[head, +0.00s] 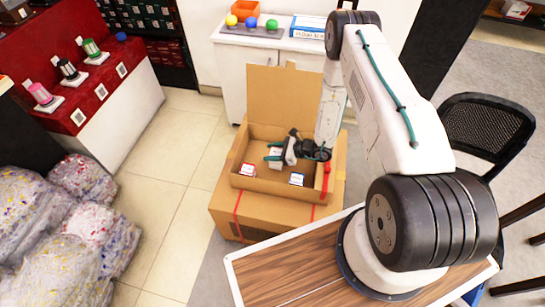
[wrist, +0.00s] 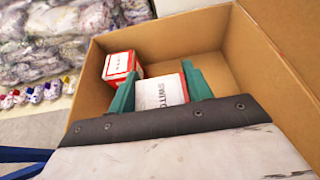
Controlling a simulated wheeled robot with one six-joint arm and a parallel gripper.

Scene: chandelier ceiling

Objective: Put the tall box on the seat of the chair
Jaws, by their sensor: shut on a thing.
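My gripper (head: 273,153) is inside the open cardboard carton. In the wrist view its two teal fingers (wrist: 160,88) are shut on a white box (wrist: 158,93) with dark lettering and a red edge. This held box (head: 275,160) looks like the tall box; its lower part is hidden, so I cannot tell whether it touches the carton floor. The black mesh chair (head: 488,124) stands at the right in the head view, beyond my arm. Part of the chair is hidden, and I cannot clearly make out its seat.
A white cabinet (head: 232,85) stands behind. Wrapped bundles (head: 40,215) lie left; tiled floor between is clear.

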